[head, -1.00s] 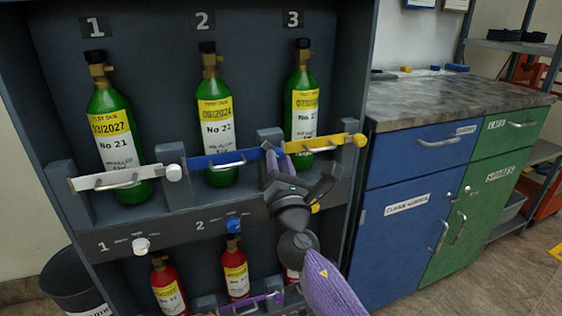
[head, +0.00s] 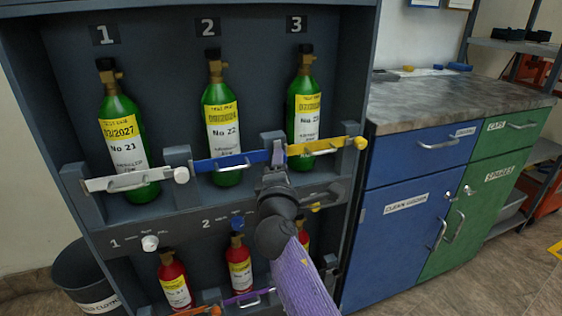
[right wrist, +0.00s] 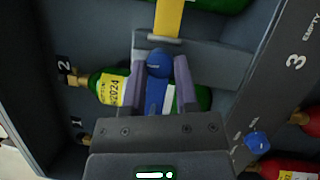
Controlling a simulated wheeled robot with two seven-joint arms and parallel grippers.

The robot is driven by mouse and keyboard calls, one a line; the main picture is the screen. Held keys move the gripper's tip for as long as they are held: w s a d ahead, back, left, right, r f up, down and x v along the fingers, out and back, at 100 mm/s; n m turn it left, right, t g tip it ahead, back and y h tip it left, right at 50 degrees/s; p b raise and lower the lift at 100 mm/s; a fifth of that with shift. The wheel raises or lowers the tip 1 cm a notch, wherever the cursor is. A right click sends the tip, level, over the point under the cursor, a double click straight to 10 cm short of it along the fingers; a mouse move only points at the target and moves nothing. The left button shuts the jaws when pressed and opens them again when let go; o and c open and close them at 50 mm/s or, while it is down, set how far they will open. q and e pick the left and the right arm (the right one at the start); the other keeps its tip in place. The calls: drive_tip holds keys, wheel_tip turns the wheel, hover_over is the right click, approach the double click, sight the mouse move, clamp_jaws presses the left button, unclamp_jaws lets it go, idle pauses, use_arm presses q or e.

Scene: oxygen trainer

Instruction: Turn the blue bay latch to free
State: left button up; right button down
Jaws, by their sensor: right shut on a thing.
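The blue bay latch (head: 228,162) is a flat blue bar with a metal handle. It lies across green bottle No 22 (head: 222,128) in bay 2 of the rack. Its round blue knob (right wrist: 161,63) is at the bar's right end. My right gripper (head: 277,160) is at that end, shut on the blue knob. In the right wrist view, one finger of the gripper (right wrist: 160,70) is on each side of the knob. My wrist hides the knob in the head view. My left gripper is not in view.
A white latch bar (head: 128,181) crosses bay 1 and a yellow one (head: 318,147) crosses bay 3, close beside my gripper. A small blue dial (head: 237,223) sits below bay 2. Red bottles (head: 239,266) stand below. A blue cabinet (head: 402,220) is on the right.

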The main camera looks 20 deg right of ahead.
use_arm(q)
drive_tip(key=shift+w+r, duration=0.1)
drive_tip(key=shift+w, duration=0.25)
use_arm(e)
drive_tip(key=shift+m, duration=0.4)
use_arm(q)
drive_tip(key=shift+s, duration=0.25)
use_arm(e)
drive_tip(key=shift+c, duration=1.8)
unclamp_jaws()
use_arm(q)
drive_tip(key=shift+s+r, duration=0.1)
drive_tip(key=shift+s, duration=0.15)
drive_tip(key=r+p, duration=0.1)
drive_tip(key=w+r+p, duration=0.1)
drive_tip(key=p, duration=0.1)
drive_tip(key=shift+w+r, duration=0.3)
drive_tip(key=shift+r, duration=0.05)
use_arm(e)
drive_tip(key=v, duration=1)
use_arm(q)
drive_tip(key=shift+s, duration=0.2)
use_arm(e)
drive_tip(key=shift+r, duration=0.1)
